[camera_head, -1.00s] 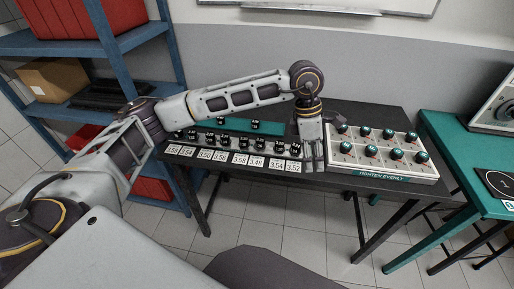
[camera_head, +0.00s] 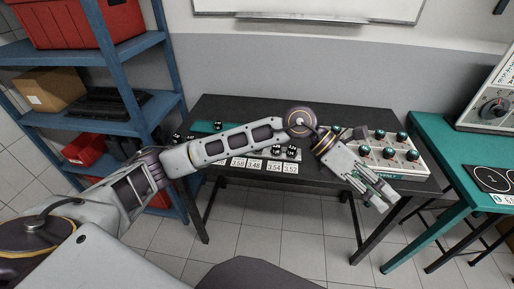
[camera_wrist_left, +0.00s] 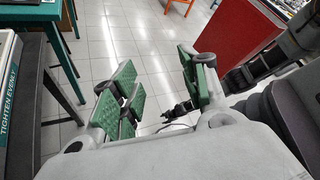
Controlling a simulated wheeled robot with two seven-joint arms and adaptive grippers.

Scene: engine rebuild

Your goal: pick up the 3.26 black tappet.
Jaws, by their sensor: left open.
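Several black tappets (camera_head: 291,153) with white markings stand in a row behind number labels (camera_head: 254,164) on the dark table in the head view. The labels in view include 3.48, 3.54 and 3.52. My left arm hides much of the row, and I cannot make out a tappet marked 3.26. My left gripper (camera_head: 381,197) is open and empty, right of the row and out over the table's front edge.
A white tray (camera_head: 416,172) with several teal-topped knobs is on the table's right, close behind my left gripper. A teal table (camera_head: 440,222) stands farther right. A blue shelf (camera_head: 140,130) stands at the left.

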